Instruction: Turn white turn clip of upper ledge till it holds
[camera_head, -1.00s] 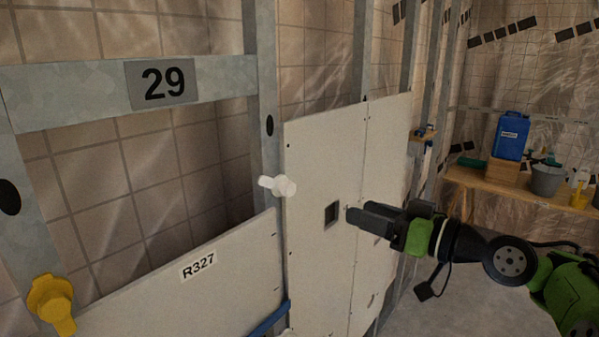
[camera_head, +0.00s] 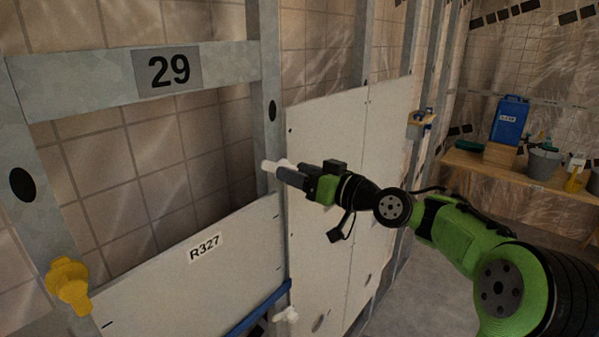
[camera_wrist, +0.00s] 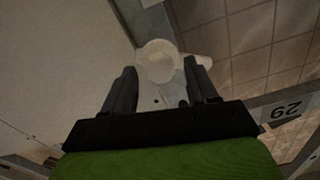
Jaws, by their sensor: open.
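The upper white turn clip (camera_head: 268,166) sits on the metal stud, near the upper left corner of the tall white panel. Its lever points left in the head view. My gripper (camera_head: 279,172) is at the clip and hides part of it. In the wrist view the clip's round knob (camera_wrist: 158,62) lies between the tips of my open gripper (camera_wrist: 160,75), with a finger on each side. I cannot tell whether either finger touches it. Another white clip (camera_head: 287,315) shows lower down, beside a blue strip (camera_head: 258,312).
A panel marked R327 (camera_head: 170,265) stands left of the stud, under an open bay. A yellow clip (camera_head: 70,284) is on the left stud. A metal crossbar marked 29 (camera_head: 100,83) spans above. A wooden shelf (camera_head: 500,172) with containers is at the right.

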